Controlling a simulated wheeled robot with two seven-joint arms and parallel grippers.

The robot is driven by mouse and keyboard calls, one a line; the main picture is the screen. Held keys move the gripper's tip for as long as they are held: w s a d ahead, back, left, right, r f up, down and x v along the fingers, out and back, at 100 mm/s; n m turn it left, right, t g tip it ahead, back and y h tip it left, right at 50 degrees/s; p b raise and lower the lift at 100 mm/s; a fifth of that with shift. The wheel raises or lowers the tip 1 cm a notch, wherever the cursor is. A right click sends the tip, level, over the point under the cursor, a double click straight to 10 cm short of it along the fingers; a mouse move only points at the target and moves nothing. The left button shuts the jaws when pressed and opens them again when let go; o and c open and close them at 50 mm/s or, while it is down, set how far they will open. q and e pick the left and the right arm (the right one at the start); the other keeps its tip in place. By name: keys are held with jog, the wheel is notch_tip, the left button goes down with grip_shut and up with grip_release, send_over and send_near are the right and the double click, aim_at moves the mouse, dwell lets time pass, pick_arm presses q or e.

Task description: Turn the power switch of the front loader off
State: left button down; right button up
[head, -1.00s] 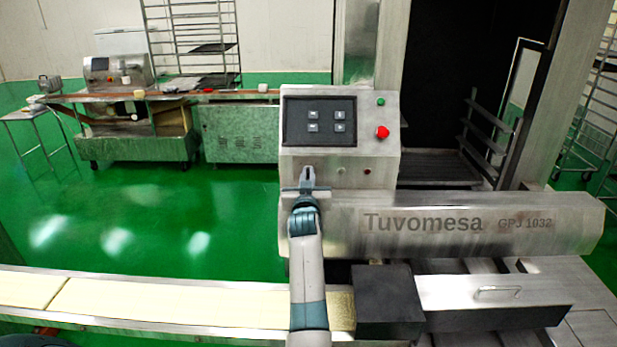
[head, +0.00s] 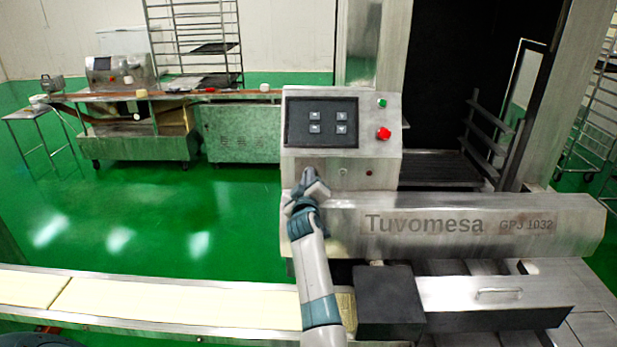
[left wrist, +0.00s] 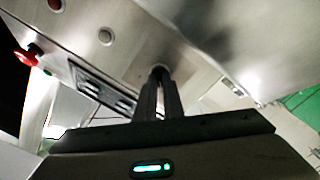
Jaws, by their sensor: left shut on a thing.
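The front loader is the steel machine (head: 540,215) marked Tuvomesa GPJ 1032, with a slanted control box on its left part. My left gripper (head: 311,178) is at the lower left of this box's front face. In the left wrist view its two dark fingers (left wrist: 158,82) are close together and shut on the power switch, with their tips at the steel panel. The switch's round base (left wrist: 160,69) shows just past the fingertips; the rest of the switch is hidden, so its setting cannot be read. My right gripper is in neither view.
The box carries a dark button panel (head: 321,122), a green button (head: 382,103) and a red knob (head: 383,133). The red knob also shows in the left wrist view (left wrist: 27,55). A conveyor (head: 180,302) runs below. Green floor lies open to the left.

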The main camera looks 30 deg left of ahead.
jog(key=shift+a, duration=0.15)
pick_arm(q)
jog(key=c, duration=1.9)
grip_release()
jog(key=shift+w, duration=0.1)
jog(key=shift+o, duration=0.2)
